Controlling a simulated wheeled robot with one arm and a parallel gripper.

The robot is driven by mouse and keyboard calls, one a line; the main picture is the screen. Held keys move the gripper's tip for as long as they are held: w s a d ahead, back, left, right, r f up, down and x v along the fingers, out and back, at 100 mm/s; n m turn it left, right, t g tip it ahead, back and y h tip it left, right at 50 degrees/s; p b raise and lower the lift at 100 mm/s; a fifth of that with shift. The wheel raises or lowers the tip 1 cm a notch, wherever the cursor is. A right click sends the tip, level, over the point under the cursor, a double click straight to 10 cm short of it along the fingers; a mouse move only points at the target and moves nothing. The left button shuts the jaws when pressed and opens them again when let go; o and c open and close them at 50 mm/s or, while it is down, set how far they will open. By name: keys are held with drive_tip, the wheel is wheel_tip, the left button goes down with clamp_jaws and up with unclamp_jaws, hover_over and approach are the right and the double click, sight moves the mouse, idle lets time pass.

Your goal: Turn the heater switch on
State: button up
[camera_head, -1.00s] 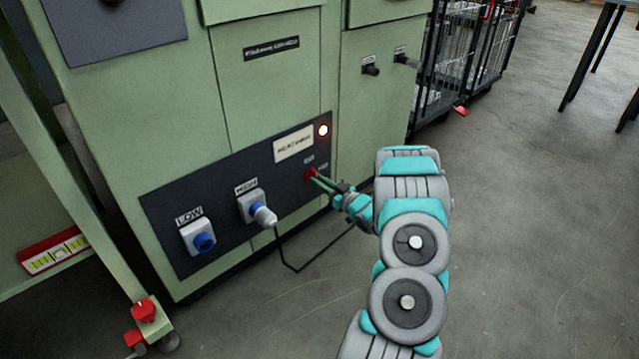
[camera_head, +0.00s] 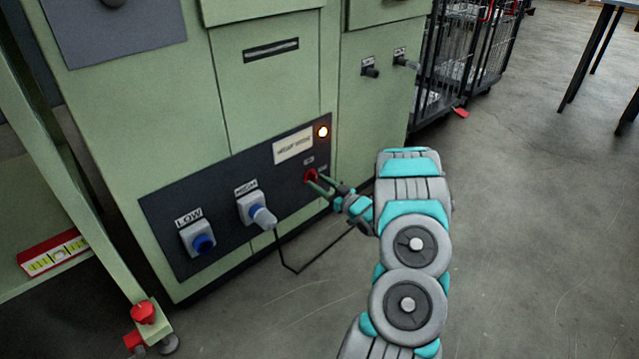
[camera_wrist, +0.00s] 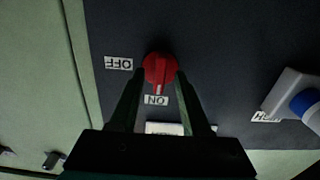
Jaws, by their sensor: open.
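The red rotary switch (camera_wrist: 160,69) sits on the dark control panel, between an OFF label (camera_wrist: 118,63) and an ON label (camera_wrist: 156,100) in the wrist view. Its white pointer mark lines up with ON. In the head view the red switch (camera_head: 310,175) is small and partly hidden by my gripper. My gripper (camera_head: 318,182) is open at the switch, with one finger on each side of it, as the wrist view (camera_wrist: 160,76) also shows. I cannot tell whether either finger touches it. An orange-white lamp (camera_head: 323,132) above the switch is lit.
The panel also carries a blue LOW socket (camera_head: 203,242) and a HIGH socket with a plug (camera_head: 262,215). A dark cable (camera_head: 289,267) hangs below. A wire cage cart (camera_head: 466,55) stands behind at the right. The floor (camera_head: 530,220) right of my arm is clear.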

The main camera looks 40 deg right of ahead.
drive_tip(key=s, duration=0.7)
drive_tip(key=shift+s+d+p, duration=0.25)
drive_tip(key=shift+d+p, duration=0.05)
drive_tip(key=shift+p, duration=0.05)
